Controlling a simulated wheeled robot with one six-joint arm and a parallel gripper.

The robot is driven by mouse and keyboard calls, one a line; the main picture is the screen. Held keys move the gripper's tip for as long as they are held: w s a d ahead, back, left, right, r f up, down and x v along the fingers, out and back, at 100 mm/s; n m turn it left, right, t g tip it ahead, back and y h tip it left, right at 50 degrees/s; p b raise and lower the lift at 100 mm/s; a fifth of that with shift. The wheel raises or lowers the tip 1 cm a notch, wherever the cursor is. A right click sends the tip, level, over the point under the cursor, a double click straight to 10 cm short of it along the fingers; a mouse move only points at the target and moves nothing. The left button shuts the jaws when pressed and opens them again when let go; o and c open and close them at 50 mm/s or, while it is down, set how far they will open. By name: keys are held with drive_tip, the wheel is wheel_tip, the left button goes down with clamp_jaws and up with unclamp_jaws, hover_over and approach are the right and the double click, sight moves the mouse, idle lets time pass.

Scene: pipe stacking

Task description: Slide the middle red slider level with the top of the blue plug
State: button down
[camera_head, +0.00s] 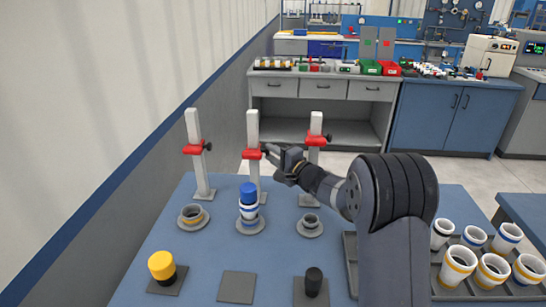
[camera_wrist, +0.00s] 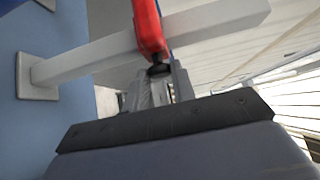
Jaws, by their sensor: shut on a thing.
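The middle red slider (camera_head: 251,153) sits on the middle white post (camera_head: 253,128), well above the blue plug. The blue plug (camera_head: 248,189) stands upright on top of a white pipe piece (camera_head: 248,210) in front of that post. My gripper (camera_head: 268,150) is at the right side of the middle slider. In the wrist view the red slider (camera_wrist: 149,28) crosses the white post (camera_wrist: 110,48), and my gripper (camera_wrist: 158,80) is shut on a dark knob (camera_wrist: 158,70) at its end. The blue plug cannot be made out in the wrist view.
Left (camera_head: 193,149) and right (camera_head: 313,140) red sliders sit on posts to either side. Grey holders (camera_head: 193,217) flank the middle stack. A yellow plug (camera_head: 161,265) and a black plug (camera_head: 314,281) stand at the front. A tray (camera_head: 450,293) of several white pipes is at right.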

wheel_tip(320, 180, down, 6)
drive_tip(key=b, duration=0.7)
drive_tip(key=shift+f, duration=0.25)
drive_tip(key=c, duration=1.2)
unclamp_jaws()
drive_tip(key=shift+r, duration=0.25)
drive_tip(key=b+v, duration=0.1)
drive_tip(key=v, duration=1)
drive_tip(key=shift+w+a, duration=0.1)
